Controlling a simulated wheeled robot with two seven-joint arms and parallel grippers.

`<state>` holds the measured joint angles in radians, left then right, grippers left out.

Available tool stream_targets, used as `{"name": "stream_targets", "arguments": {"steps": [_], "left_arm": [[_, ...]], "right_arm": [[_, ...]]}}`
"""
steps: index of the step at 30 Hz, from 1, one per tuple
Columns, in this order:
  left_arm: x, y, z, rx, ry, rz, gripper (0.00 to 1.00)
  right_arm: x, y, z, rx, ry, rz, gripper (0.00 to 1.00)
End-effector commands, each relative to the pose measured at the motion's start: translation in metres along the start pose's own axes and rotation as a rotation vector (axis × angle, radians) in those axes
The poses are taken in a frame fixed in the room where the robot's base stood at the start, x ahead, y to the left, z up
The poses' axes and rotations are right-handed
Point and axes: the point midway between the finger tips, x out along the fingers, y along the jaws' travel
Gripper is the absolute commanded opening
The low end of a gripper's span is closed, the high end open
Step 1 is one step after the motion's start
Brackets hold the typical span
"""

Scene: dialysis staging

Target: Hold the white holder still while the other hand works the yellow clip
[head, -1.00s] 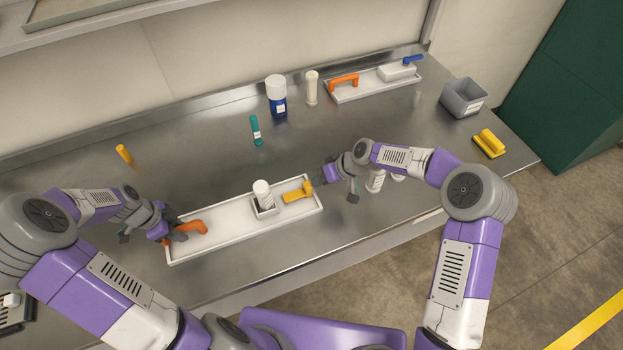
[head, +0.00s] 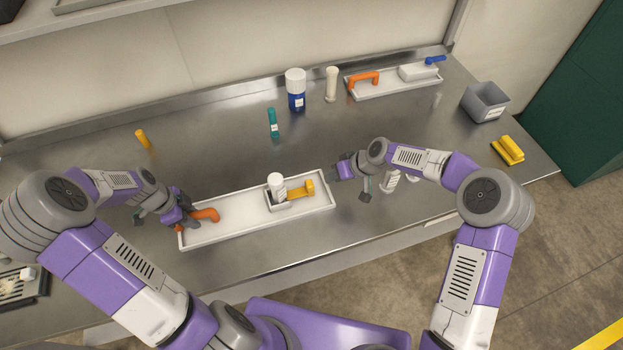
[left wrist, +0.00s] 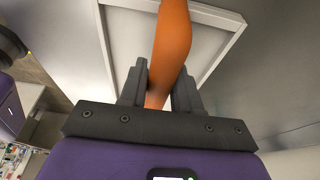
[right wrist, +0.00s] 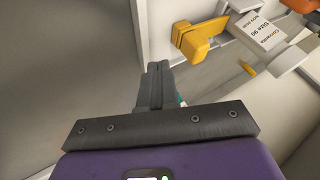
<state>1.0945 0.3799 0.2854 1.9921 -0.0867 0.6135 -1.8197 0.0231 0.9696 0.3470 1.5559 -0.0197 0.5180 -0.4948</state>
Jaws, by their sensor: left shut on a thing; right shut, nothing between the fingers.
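The white holder (head: 290,205) sits in the right half of a long white tray (head: 232,224), with a white-capped bottle (head: 276,181) upright in it. Its printed label side (right wrist: 262,30) shows in the right wrist view. The yellow clip (head: 302,191) lies at the holder's right side, its stem reaching to it; its broad end (right wrist: 202,40) shows in the right wrist view. My left gripper (head: 189,218) is shut on the orange handle (head: 207,215) at the tray's left end, also seen in the left wrist view (left wrist: 172,45). My right gripper (head: 338,173) is shut and empty, just right of the clip and apart from it.
A teal tube (head: 273,122), a blue-and-white bottle (head: 296,90) and a white cylinder (head: 331,84) stand behind. A second tray (head: 395,87), a grey bin (head: 485,102) and a yellow block (head: 507,150) are at right. A yellow cylinder (head: 143,139) is at back left.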

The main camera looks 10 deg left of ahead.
Motion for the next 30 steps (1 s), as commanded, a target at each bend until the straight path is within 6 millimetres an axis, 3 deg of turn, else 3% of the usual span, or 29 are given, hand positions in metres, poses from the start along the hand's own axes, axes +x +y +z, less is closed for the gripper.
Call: {"name": "stream_targets", "arguments": {"steps": [6,12,18,29,30], "left_arm": [[0.000,0.000,0.000,-0.001,0.000,0.000,0.05],[0.000,0.000,0.000,-0.001,0.000,0.000,0.05],[0.000,0.000,0.001,-0.001,-0.001,-0.001,0.05],[0.000,0.000,0.001,-0.001,-0.002,-0.001,0.05],[0.000,0.000,0.001,-0.001,-0.002,-0.001,0.35]], "right_arm": [[-0.054,0.002,-0.001,-0.001,0.005,0.005,0.00],[-0.087,0.002,0.000,0.000,0.002,0.003,0.00],[-0.100,0.001,0.000,0.000,0.001,0.001,0.00],[-0.101,0.001,0.000,0.000,0.001,0.001,0.00],[-0.101,0.001,0.000,0.000,0.001,0.001,0.00]]}}
